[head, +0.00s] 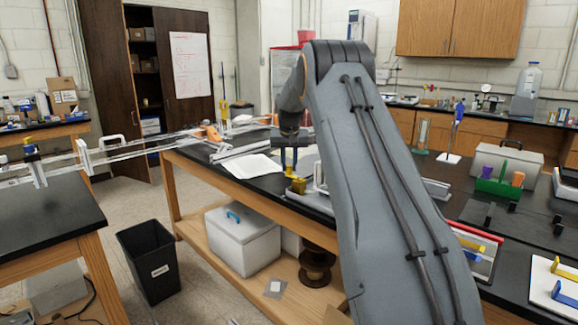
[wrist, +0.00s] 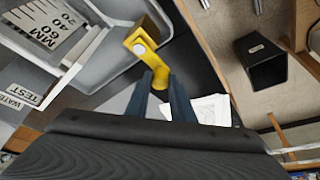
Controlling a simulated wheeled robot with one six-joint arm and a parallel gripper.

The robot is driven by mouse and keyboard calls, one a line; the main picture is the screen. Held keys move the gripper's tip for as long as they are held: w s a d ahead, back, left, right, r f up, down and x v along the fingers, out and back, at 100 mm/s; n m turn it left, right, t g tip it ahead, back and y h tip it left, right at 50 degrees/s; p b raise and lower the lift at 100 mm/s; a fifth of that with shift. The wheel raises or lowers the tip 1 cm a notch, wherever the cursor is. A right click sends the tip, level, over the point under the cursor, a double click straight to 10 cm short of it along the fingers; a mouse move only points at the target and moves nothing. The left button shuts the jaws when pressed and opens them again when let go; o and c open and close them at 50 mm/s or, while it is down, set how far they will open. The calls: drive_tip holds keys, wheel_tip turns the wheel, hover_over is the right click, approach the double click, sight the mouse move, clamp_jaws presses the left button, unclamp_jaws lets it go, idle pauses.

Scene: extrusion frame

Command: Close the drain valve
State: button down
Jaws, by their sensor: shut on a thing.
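The drain valve shows as a yellow bent handle (wrist: 150,52) with a pale round bolt head at its pivot, large in the wrist view. Its free end runs down between the two dark blue fingers of my gripper (wrist: 161,80), which is shut on it. In the head view my gripper (head: 289,162) points down over the bench, left of my arm. A small yellow part of the valve (head: 298,186) shows just below the fingertips. The valve body is mostly hidden in the head view.
A grey tray-like unit (wrist: 105,62) with a millimetre scale (wrist: 48,22) lies beside the valve in the wrist view. White paper (head: 250,166) lies on the bench left of my gripper. A black bin (head: 150,262) stands on the floor. My arm blocks the bench's middle.

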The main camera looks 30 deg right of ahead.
drive_tip(key=c, duration=1.5)
unclamp_jaws()
drive_tip(key=shift+c, duration=0.2)
drive_tip(key=b+v, duration=0.1)
drive_tip(key=v, duration=0.6)
drive_tip(key=shift+r+b, duration=0.3)
drive_tip(key=shift+r, duration=0.1)
drive_tip(key=shift+s, duration=0.1)
drive_tip(key=s+a+f+n+g+y, duration=0.1)
drive_tip(key=s+a+f, duration=0.3)
drive_tip(key=s+a, duration=0.45)
drive_tip(key=s+a+f+n+g, duration=0.1)
drive_tip(key=s+a+f+n, duration=0.1)
drive_tip(key=s+a+f, duration=0.8)
drive_tip(key=s, duration=0.7)
drive_tip(key=s+a+f+n+g, duration=0.1)
drive_tip(key=s+a+f, duration=0.1)
drive_tip(key=s, duration=0.8)
drive_tip(key=s+a+f+n+y, duration=0.1)
drive_tip(key=s+a, duration=0.3)
drive_tip(key=s, duration=0.5)
drive_tip(key=shift+s+f+g, duration=0.4)
drive_tip(key=shift+f, duration=0.05)
